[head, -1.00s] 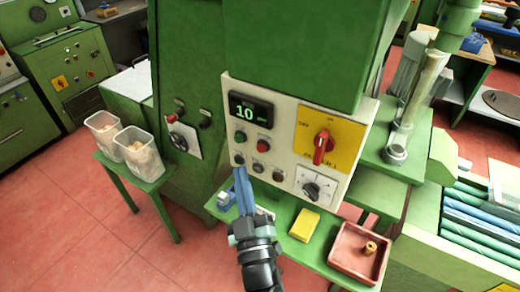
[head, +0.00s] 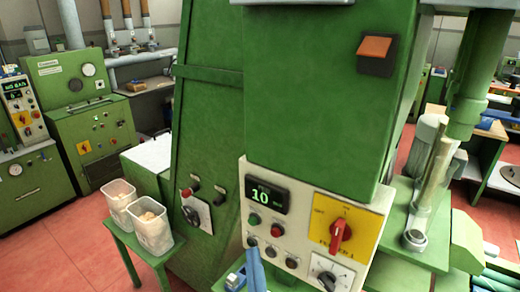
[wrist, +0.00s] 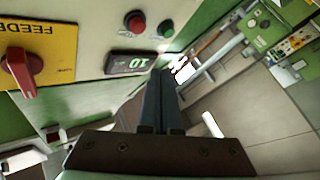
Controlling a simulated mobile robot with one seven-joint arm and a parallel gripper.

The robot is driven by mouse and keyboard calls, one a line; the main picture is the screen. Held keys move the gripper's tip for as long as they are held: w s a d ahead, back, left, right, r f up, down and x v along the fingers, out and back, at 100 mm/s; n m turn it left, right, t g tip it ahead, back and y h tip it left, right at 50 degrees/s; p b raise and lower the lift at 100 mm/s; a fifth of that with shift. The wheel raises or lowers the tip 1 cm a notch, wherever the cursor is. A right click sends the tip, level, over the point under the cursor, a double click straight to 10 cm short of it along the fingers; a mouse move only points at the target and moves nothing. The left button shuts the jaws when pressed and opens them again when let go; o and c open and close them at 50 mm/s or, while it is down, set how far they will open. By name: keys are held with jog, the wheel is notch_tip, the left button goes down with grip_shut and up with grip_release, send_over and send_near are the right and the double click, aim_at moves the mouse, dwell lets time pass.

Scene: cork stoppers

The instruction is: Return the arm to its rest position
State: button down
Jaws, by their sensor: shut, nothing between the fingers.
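The panel in the wrist view shows a red button (wrist: 134,20), a green button (wrist: 164,27) and a display (wrist: 142,62) beyond the fingertips. The rest of my arm is out of the head view.
A green machine (head: 308,90) fills the middle. Two clear tubs (head: 152,228) stand on a small green table (head: 160,255) at left. A red rotary switch (head: 340,234) sits on the panel's yellow plate. Red floor (head: 60,240) is open at left.

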jog(key=s+d+r+m+t+h, duration=0.1)
jog(key=d+r+m+t+h, duration=0.15)
jog(key=r, duration=1.25)
jog(key=d+r+m+t+h, duration=0.15)
jog(key=r+m, duration=0.25)
jog(key=r, duration=1)
jog(key=s+a+r+t+y, duration=0.1)
jog(key=s+a+r, duration=0.1)
jog(key=s+r, duration=0.4)
jog(key=s+a+r+t, duration=0.1)
jog(key=s+r, duration=0.5)
jog(key=r, duration=0.4)
jog(key=shift+a+y, duration=0.4)
jog(key=shift+r, duration=0.1)
